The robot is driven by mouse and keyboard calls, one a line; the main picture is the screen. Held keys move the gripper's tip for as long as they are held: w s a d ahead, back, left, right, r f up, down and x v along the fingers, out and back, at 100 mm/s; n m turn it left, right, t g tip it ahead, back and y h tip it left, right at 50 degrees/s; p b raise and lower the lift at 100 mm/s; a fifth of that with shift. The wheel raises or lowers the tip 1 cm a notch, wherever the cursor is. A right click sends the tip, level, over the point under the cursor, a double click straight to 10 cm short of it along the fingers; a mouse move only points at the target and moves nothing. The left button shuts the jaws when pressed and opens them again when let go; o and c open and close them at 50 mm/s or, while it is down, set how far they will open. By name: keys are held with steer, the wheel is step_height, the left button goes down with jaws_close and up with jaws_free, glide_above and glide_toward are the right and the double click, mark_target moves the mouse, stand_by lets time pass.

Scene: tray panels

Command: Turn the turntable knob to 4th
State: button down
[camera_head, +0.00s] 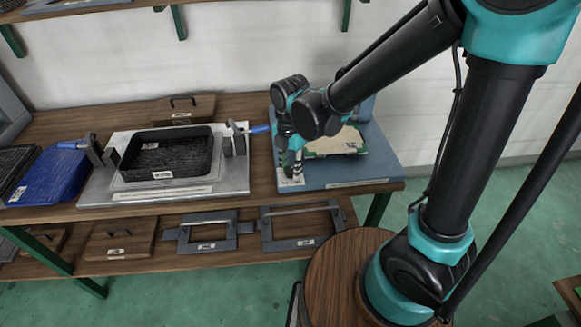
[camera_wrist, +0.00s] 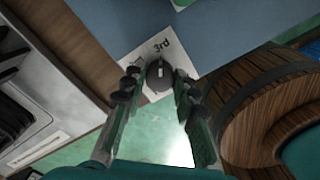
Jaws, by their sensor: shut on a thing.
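The turntable knob (camera_wrist: 158,72) is a small dark round knob with a light mark, on a white label card (camera_wrist: 143,54) on the blue-grey panel. The card shows "3rd" beside the knob; the other markings are partly hidden. My gripper (camera_wrist: 159,80) is shut on the knob, with one finger on each side of it in the wrist view. In the head view my gripper (camera_head: 291,172) points down at the front left corner of the blue-grey panel (camera_head: 350,176), over the white card. The knob itself is hidden there by the gripper.
A light board with green edges (camera_head: 338,143) lies on the panel behind my gripper. To the left, a black tray (camera_head: 204,160) sits in a grey fixture with blue-handled clamps. A blue tray (camera_head: 52,178) is farther left. A round wooden barrel top (camera_head: 335,260) stands in front of the bench.

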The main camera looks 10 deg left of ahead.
steer(key=m, duration=0.5)
steer(key=shift+m, duration=0.4)
steer(key=m, duration=1.5)
steer(key=shift+m, duration=0.7)
steer(key=c, duration=1.2)
jaws_free()
steer(key=shift+o, duration=0.2)
